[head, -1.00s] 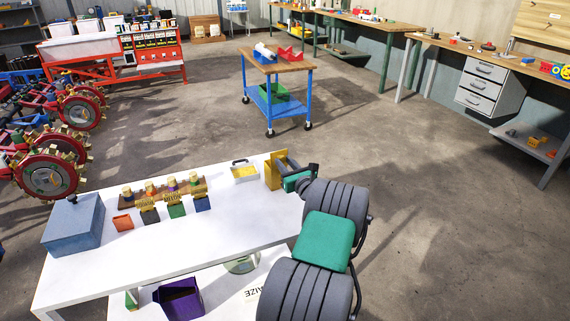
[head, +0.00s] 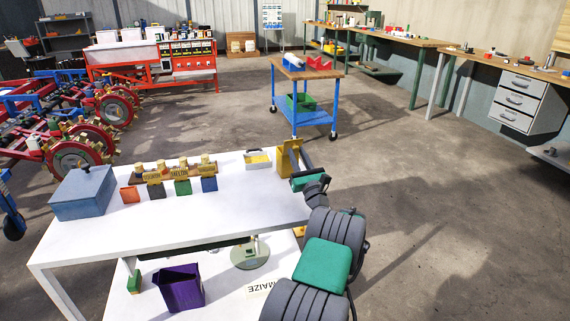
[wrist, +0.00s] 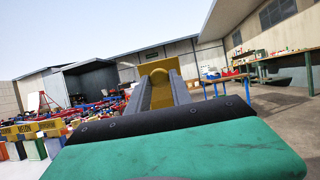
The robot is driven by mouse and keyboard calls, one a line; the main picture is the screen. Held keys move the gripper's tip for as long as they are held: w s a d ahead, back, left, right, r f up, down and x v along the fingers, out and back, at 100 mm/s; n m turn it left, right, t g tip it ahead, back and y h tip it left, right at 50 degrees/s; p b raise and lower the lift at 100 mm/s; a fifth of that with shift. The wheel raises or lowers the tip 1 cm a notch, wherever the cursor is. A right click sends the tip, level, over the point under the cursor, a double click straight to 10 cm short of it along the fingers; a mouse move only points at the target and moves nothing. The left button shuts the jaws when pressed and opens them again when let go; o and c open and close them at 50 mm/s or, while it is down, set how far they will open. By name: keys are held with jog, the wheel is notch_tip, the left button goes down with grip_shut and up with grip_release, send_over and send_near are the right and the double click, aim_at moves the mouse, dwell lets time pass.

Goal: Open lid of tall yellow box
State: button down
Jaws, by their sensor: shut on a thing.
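The tall yellow box (head: 283,163) stands at the far right corner of the white table. Its yellow lid (wrist: 166,63) shows in the wrist view as a panel facing the camera, with a small knob between my fingertips. In the head view the lid (head: 292,146) seems tilted up above the box, partly behind my gripper (head: 299,158). In the wrist view my gripper (wrist: 160,80) is shut on the lid's knob. The inside of the box is hidden.
On the white table (head: 230,205) are a blue-grey lidded box (head: 83,195), a row of small labelled boxes (head: 182,187) and a white-rimmed tray (head: 257,154). A purple bin (head: 180,288) sits on the lower shelf. A blue cart (head: 307,115) stands beyond, with open floor between.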

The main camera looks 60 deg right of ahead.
jog(key=shift+s+d, duration=0.1)
jog(key=c, duration=1.1)
grip_release()
jog(key=b+v, duration=0.1)
jog(key=v, duration=0.6)
jog(key=shift+s+a+f+b, duration=0.2)
jog(key=shift+a+f+b, duration=0.05)
jog(key=shift+a+b, duration=0.1)
